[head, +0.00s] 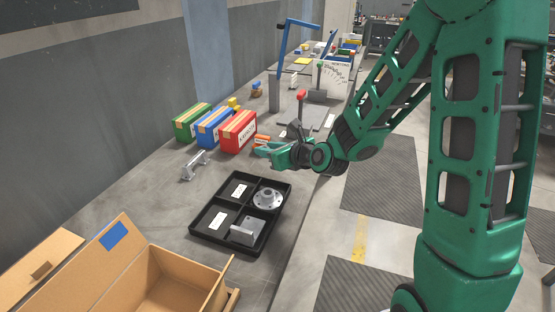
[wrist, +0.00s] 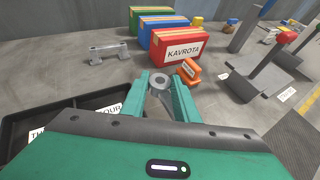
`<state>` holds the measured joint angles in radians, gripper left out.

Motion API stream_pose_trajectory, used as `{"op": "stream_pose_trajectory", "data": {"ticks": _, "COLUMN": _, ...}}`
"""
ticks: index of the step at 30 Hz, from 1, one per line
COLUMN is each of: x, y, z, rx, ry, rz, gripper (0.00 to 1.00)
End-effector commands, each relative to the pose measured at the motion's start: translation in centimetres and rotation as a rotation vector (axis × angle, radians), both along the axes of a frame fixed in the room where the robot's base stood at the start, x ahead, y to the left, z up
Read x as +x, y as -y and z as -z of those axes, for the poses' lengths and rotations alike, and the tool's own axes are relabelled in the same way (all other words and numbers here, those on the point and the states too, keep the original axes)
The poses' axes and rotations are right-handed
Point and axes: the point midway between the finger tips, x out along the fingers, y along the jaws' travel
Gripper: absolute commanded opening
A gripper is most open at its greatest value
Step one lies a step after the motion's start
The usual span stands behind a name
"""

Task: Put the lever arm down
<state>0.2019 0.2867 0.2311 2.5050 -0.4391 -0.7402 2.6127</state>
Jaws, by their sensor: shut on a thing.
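My gripper (head: 264,151) is shut on a grey metal part with a round, holed end, which I take as the lever arm (wrist: 159,91). In the wrist view that end sits between my two green fingertips (wrist: 161,80); the rest is hidden by my gripper. The part cannot be made out in the head view. My gripper is above the table, beyond the black tray (head: 222,242). The tray has several compartments. A round flanged disc (head: 268,199) and a grey angled bracket (head: 246,233) lie in its right compartments; white cards lie in the left ones.
A grey handle-like part (head: 194,166) lies left of the gripper. An open cardboard box (head: 165,285) is in front. A red-knobbed lever stand (head: 300,106) is farther back.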

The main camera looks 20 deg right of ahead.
Motion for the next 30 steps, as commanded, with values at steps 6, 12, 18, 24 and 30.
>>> {"op": "stream_pose_trajectory", "data": {"ticks": 6, "x": 2.5, "y": 1.3, "z": 1.7, "rx": 0.002, "ry": -0.001, "rz": 0.004, "gripper": 0.00}}
{"op": "stream_pose_trajectory", "data": {"ticks": 12, "x": 5.7, "y": 3.0, "z": 3.9, "rx": 0.001, "ry": 0.001, "rz": 0.003, "gripper": 0.00}}
{"op": "stream_pose_trajectory", "data": {"ticks": 18, "x": 8.8, "y": 4.6, "z": 5.9, "rx": 0.001, "ry": 0.001, "rz": 0.002, "gripper": 0.00}}
{"op": "stream_pose_trajectory", "data": {"ticks": 24, "x": 10.1, "y": 5.3, "z": 6.8, "rx": 0.000, "ry": 0.002, "rz": 0.001, "gripper": 0.00}}
{"op": "stream_pose_trajectory", "data": {"ticks": 30, "x": 10.1, "y": 5.3, "z": 8.1, "rx": 0.000, "ry": -0.001, "rz": 0.000, "gripper": 0.00}}
